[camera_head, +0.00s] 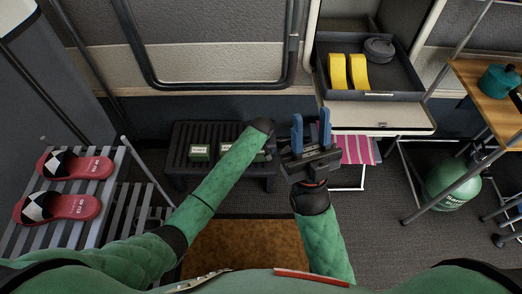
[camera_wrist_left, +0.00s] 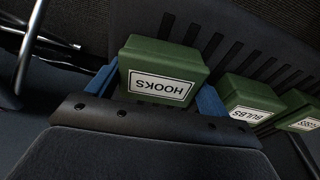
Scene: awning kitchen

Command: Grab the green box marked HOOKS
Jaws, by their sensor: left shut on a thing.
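The green HOOKS box (camera_wrist_left: 162,72) sits between the two blue fingers of my left gripper (camera_wrist_left: 155,90) in the left wrist view, its label upside down. The gripper is shut on it. In the head view my left wrist covers most of that box and the fingers are hidden. My right gripper (camera_head: 311,130) points up in the head view, its blue fingers apart and nothing between them.
A BULBS box (camera_wrist_left: 251,100) and another green box (camera_wrist_left: 301,112) stand beside the HOOKS box on a dark slatted bench (camera_head: 180,170). A slatted rack with red slippers (camera_head: 62,207) is at left. An open drawer (camera_head: 385,75) is at upper right, above a pink striped cloth (camera_head: 358,150).

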